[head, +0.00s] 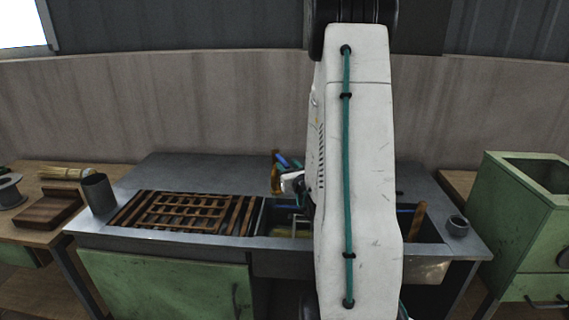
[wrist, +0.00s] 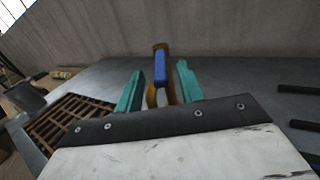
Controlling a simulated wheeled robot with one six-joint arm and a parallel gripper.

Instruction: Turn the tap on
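The tap is a brass-coloured spout with a blue lever. In the wrist view, the blue lever (wrist: 161,68) stands upright at centre and the brass body (wrist: 158,49) shows around it. In the head view, the brass tap (head: 275,180) stands at the back of the sink, just left of my arm. My gripper (wrist: 160,67) is open, with teal fingers on either side of the tap in the wrist view. I cannot tell whether they touch it. In the head view, my arm hides most of the gripper and part of the sink (head: 282,265).
A slatted wooden rack (head: 188,213) lies left of the sink. A grey cup (head: 98,194) stands at the counter's left end and a small grey cup (head: 457,226) at the right. A wooden handle (head: 417,221) sticks up from the right basin. A green cabinet (head: 520,226) stands right.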

